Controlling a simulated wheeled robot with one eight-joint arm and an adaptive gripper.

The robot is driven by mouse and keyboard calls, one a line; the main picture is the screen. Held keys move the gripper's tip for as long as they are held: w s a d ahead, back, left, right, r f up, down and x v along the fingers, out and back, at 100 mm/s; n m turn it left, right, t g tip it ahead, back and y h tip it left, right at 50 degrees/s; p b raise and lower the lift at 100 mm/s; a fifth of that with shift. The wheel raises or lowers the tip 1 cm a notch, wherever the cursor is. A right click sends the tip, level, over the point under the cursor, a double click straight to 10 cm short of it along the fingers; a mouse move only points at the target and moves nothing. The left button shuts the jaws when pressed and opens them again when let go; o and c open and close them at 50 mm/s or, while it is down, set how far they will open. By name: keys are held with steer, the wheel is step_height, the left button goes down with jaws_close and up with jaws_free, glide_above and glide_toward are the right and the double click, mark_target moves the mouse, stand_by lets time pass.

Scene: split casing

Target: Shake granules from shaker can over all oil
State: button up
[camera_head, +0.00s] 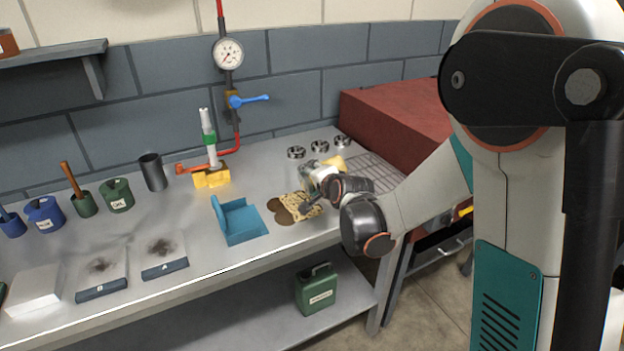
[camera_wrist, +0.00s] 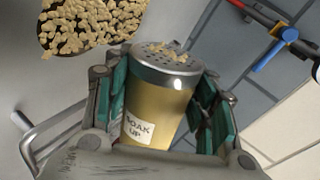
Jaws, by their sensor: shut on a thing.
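A gold shaker can (camera_wrist: 155,105) with a "SOAK UP" label and a perforated silver lid shows in the wrist view. A few granules lie on its lid. My gripper (camera_wrist: 152,84) is shut on the can, with a finger on each side. In the head view my gripper (camera_head: 318,182) is over the right part of the bench, and I cannot clearly make out the can there. Tan granules (camera_head: 301,204) cover part of a brown oil patch (camera_head: 280,215); bare oil shows at their left and front. In the wrist view granules (camera_wrist: 95,22) lie beyond the lid, with a dark oil edge.
A blue dustpan-like tray (camera_head: 240,222) stands just left of the oil. A wire rack (camera_head: 372,172) and a red box (camera_head: 395,130) are to the right. Several metal rings (camera_head: 319,146) lie behind my gripper. A red pipe with a gauge (camera_head: 228,53) rises at the wall.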

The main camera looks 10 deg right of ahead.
steer(key=shift+s+d, duration=0.15)
steer(key=shift+s, duration=0.25)
steer(key=shift+w+a, duration=0.2)
steer(key=shift+w, duration=0.4)
stand_by(0.5)
steer(key=shift+r, duration=0.15)
